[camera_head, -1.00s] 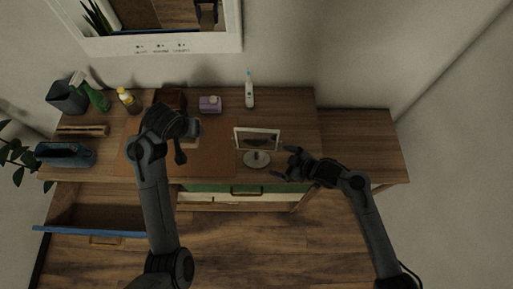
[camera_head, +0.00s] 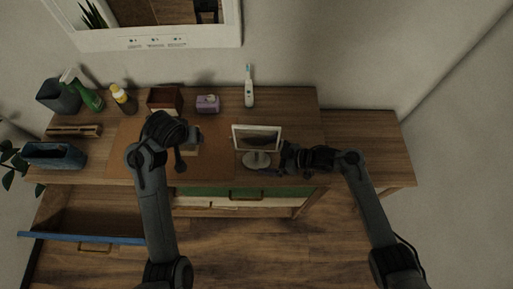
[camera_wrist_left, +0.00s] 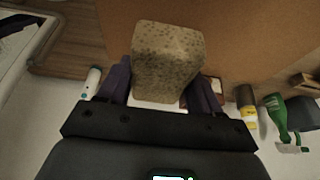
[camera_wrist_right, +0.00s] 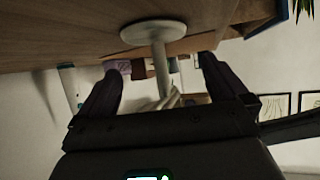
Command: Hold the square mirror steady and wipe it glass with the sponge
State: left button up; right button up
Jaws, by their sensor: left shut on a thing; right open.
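The square mirror (camera_head: 256,138) stands upright on a round white base (camera_head: 256,161) near the desk's front edge. My right gripper (camera_head: 282,157) is open close to the right side of the stand. In the right wrist view the pale stem (camera_wrist_right: 159,72) and disc base (camera_wrist_right: 153,31) show; the stem lines up between the open fingers (camera_wrist_right: 160,85), but I cannot tell how deep it sits. My left gripper (camera_wrist_left: 165,88) is shut on a speckled tan sponge (camera_wrist_left: 168,58), left of the mirror and apart from it. In the head view, my left arm hides part of the sponge.
A toothbrush (camera_head: 249,88), purple box (camera_head: 208,103), brown box (camera_head: 164,99), yellow-capped bottle (camera_head: 124,100) and green spray bottle (camera_head: 91,98) stand along the back. A blue bin (camera_head: 54,155) is at left. A drawer (camera_head: 95,221) hangs open below. The right desk end is clear.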

aim_at(259, 157)
pick_arm(q)
jog(key=shift+f+b, duration=1)
jog(key=shift+f, duration=0.35)
pick_arm(e)
jog(key=shift+x, duration=2.2)
jog(key=shift+r, duration=0.1)
jog(key=c, duration=1.8)
